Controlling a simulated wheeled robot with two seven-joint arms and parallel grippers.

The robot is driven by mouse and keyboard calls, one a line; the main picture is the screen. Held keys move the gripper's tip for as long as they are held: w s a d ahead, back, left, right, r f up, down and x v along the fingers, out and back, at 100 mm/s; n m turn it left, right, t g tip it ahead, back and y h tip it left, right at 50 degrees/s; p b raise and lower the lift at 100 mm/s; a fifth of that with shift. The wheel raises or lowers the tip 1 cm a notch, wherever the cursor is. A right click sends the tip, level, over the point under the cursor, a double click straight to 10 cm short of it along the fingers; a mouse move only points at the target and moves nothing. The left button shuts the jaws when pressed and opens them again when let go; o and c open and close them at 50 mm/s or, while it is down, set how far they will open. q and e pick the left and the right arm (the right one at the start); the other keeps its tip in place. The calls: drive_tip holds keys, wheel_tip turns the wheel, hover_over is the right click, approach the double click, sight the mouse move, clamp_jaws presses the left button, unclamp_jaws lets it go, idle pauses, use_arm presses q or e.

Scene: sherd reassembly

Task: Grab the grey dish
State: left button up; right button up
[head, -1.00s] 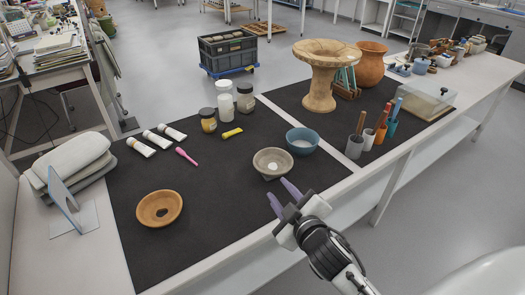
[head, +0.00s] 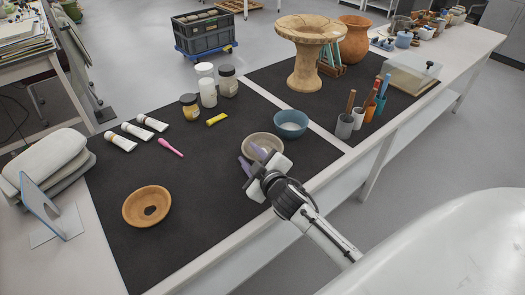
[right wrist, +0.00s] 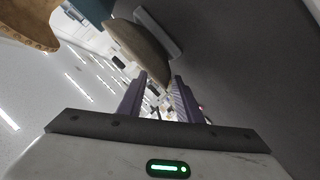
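The grey dish (head: 263,139) is a shallow round bowl near the front of the dark mat. My right gripper (head: 250,158) is at its near left side, with purple fingers apart and nothing visible between them. One finger overlaps the dish in the head view and hides part of it. In the right wrist view the dish (right wrist: 139,50) shows edge-on, just beyond the open fingertips (right wrist: 160,80). I cannot tell whether a finger touches it. My left gripper is not in view.
A blue bowl (head: 290,122) stands close behind the dish to the right. An orange-brown dish with a hole (head: 134,205) lies at the left. Several jars, tubes and tool cups stand around. The dark mat (head: 205,190) is clear between the dishes.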

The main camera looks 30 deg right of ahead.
drive_tip(key=shift+w+d+f, duration=0.1)
drive_tip(key=shift+w+f, duration=0.05)
drive_tip(key=shift+w, duration=0.4)
clamp_jaws()
